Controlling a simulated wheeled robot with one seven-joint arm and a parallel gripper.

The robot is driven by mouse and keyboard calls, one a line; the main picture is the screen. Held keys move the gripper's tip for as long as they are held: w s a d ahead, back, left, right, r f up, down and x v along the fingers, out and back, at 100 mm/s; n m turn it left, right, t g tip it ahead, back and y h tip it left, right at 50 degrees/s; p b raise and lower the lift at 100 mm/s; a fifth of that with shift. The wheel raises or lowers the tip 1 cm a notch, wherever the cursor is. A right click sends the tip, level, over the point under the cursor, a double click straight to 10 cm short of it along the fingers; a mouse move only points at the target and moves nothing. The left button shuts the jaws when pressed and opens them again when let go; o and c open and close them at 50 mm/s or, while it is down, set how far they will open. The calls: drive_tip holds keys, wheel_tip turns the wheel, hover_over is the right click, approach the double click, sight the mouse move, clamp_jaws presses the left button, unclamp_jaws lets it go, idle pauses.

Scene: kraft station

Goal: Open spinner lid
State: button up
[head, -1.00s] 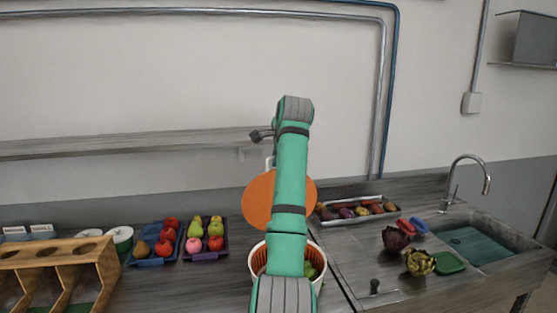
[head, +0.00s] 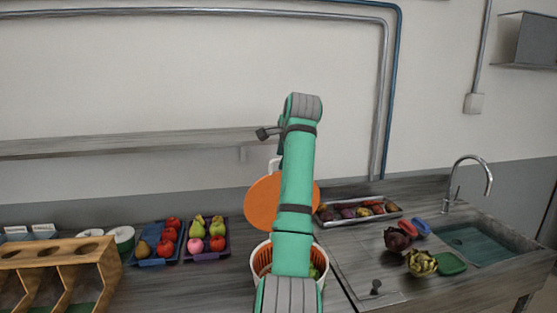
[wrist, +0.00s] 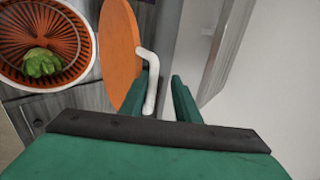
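The spinner bowl (head: 256,285) is white outside with an orange basket, and stands on the counter in front of me, partly hidden by my arm. Green leaves (wrist: 43,63) lie in the basket in the wrist view. The round orange lid (head: 262,204) stands steeply tilted up behind the bowl's opening, clear of most of it. A white curved handle (wrist: 150,84) sticks out from the lid in the wrist view. My gripper (wrist: 164,82) is open, with the handle close to its left finger and a gap to the right finger.
Blue (head: 154,259) and purple (head: 206,255) fruit trays and a wooden rack (head: 100,260) are on the left. A metal tray (head: 398,213) of vegetables is at the back right. An artichoke (head: 421,263) lies near the sink (head: 478,244). A wall shelf (head: 130,144) is behind.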

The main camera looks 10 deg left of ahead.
drive_tip(key=d+v, duration=0.1)
drive_tip(key=v, duration=0.8)
drive_tip(key=shift+s+r, duration=0.15)
